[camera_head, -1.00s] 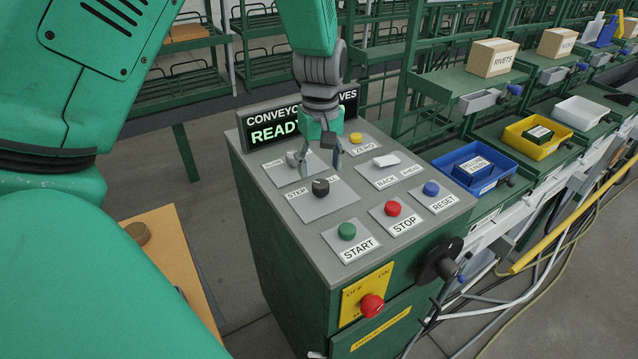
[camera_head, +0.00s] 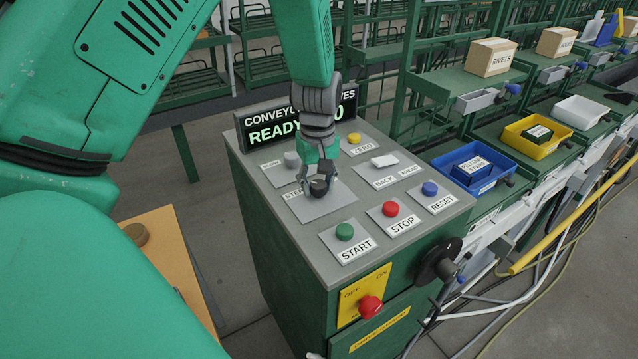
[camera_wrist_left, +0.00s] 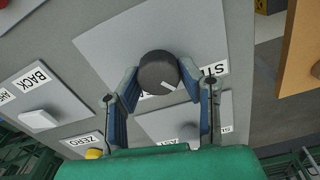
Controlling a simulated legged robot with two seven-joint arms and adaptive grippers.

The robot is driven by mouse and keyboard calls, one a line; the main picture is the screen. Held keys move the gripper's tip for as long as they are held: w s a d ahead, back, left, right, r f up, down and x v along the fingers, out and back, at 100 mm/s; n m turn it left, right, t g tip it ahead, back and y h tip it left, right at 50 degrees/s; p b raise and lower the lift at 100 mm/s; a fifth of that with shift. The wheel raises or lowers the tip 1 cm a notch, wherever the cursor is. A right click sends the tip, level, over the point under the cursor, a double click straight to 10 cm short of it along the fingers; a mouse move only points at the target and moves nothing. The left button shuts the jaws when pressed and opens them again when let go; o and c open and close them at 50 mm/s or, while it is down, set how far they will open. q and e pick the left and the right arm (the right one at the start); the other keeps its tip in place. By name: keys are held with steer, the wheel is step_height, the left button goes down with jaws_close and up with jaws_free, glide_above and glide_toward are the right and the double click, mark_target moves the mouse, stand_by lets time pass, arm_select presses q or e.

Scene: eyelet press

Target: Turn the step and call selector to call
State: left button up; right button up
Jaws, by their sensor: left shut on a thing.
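The STEP label is partly covered and the CALL label is hidden by the gripper in the head view. My right gripper does not show.
Around the selector are a grey knob (camera_head: 291,159), a white BACK/AHEAD switch (camera_head: 384,161), a yellow ZERO button (camera_head: 354,138), green START (camera_head: 344,232), red STOP (camera_head: 391,209) and blue RESET (camera_head: 429,188) buttons. A lit READY display (camera_head: 270,133) stands behind.

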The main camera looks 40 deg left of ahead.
arm_select(q)
steer(key=shift+o, duration=0.2)
steer(key=shift+d+r, duration=0.1)
steer(key=shift+d, duration=0.1)
steer(key=m+p, duration=0.2)
steer(key=shift+r+m, duration=0.1)
steer(key=shift+m, duration=0.3)
steer(key=m+p, duration=0.2)
steer(key=m, duration=0.1)
steer(key=shift+d+m+p, duration=0.1)
steer(key=shift+m+p, duration=0.2)
steer(key=shift+p, duration=0.05)
steer(key=m+p, duration=0.2)
steer(key=m, duration=0.2)
steer(key=shift+m+p, duration=0.65)
steer(key=shift+m, duration=1.05)
